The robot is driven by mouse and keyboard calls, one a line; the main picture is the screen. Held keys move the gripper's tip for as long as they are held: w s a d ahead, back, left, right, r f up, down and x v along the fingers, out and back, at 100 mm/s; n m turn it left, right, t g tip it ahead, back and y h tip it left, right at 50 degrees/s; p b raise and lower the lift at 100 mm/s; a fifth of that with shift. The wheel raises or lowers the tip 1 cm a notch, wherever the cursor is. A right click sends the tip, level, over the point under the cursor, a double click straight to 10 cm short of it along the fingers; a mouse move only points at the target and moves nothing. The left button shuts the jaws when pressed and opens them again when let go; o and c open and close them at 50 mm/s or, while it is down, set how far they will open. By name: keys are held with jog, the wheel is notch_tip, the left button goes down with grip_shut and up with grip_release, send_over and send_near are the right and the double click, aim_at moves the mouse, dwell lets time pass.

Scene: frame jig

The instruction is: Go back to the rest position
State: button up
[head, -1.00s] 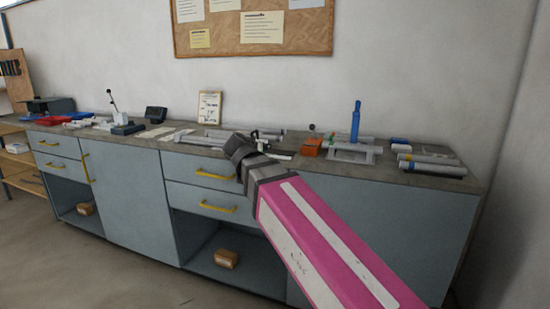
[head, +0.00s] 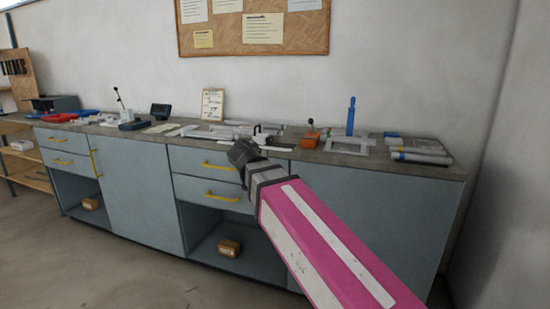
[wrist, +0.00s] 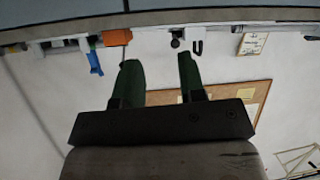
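My gripper (wrist: 158,60) shows in the wrist view with two dark green fingers apart and nothing between them. In the head view, my pink and white arm reaches up from the lower right. Its dark wrist (head: 242,152) appears in front of the workbench's (head: 345,158) front edge. The fingers are small and partly hidden there. No held object shows in either view.
On the bench are an orange block (head: 309,140), a blue upright tool (head: 351,116), grey profiles (head: 420,156) and a clipboard (head: 213,104). A corkboard (head: 254,40) hangs behind. A wall stands at the right. The floor (head: 100,270) at front left is clear.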

jog(key=s+d+f+g, duration=0.2)
jog(key=d+f+g, duration=0.1)
jog(key=d+f, duration=0.55)
jog(key=s+d+f+n+g, duration=0.1)
jog(key=s+d+f+g, duration=0.3)
jog(key=f, duration=0.7)
jog(key=d+f+g, duration=0.2)
jog(key=d+f, duration=0.5)
jog(key=f, duration=0.3)
jog(key=s+d+f+g+y, duration=0.3)
jog(key=s+d+f, duration=0.2)
jog(key=s+f, duration=0.2)
notch_tip(320, 180, down, 3)
jog(key=shift+s+d+r+n, duration=0.2)
jog(key=shift+s+d+n, duration=0.05)
jog(key=shift+s+n, duration=0.1)
